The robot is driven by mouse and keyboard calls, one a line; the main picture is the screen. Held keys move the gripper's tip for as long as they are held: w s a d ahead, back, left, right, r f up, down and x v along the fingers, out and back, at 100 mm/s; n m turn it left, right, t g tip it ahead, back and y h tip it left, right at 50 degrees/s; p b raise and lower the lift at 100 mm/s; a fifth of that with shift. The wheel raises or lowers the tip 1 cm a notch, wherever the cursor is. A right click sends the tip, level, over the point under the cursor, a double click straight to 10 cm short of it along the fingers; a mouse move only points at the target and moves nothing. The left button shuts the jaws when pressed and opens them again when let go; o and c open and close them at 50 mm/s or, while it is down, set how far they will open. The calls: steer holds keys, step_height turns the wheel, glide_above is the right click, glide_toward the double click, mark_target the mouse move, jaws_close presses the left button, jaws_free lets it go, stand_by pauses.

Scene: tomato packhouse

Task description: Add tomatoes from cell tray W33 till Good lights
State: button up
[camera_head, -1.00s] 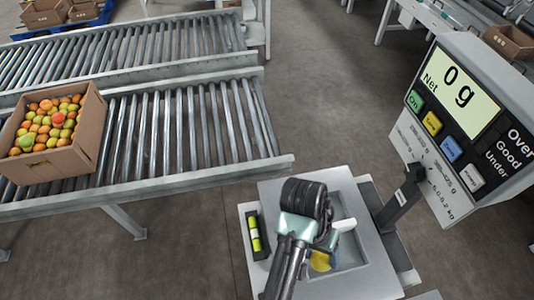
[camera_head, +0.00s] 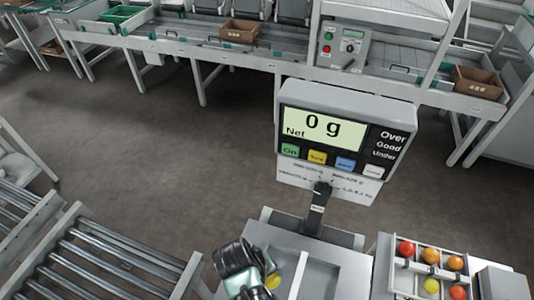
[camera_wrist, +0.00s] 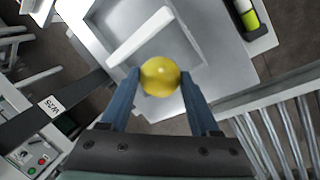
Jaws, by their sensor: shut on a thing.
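My gripper (camera_head: 262,280) is shut on a yellow tomato (camera_wrist: 160,77), which sits between its blue fingers in the wrist view. It is over the scale's grey weighing platform, above a shallow tray (camera_wrist: 190,35) with a white divider. The scale display (camera_head: 323,128) reads 0 g Net. The words Over, Good and Under (camera_head: 388,145) stand to its right, and none looks lit. A cell tray (camera_head: 424,269) with red, orange and yellow tomatoes lies right of the scale; its label does not show. A tag (camera_wrist: 54,105) on the dark post seems to read W25.
The scale's post (camera_head: 317,210) rises behind the platform. A roller conveyor (camera_head: 110,265) is at the lower left. A long bench with cardboard boxes (camera_head: 240,31) and a control box (camera_head: 342,46) runs across the back. The floor between is clear.

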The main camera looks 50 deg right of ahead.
steer(key=shift+s+d+f, duration=0.15)
steer(key=shift+s+d, duration=0.1)
steer(key=shift+s, duration=0.05)
steer(key=shift+f+b, duration=0.2)
steer(key=shift+b, duration=0.15)
step_height(320, 180, down, 4)
steer(key=b, duration=0.4)
steer(key=shift+w+r, duration=0.1)
steer(key=shift+f+b, duration=1.65)
steer(key=shift+f, duration=0.75)
steer(key=shift+f, duration=0.55)
steer(key=o, duration=1)
steer(key=shift+a, duration=0.1)
steer(key=c, duration=0.3)
steer(key=shift+c, duration=0.2)
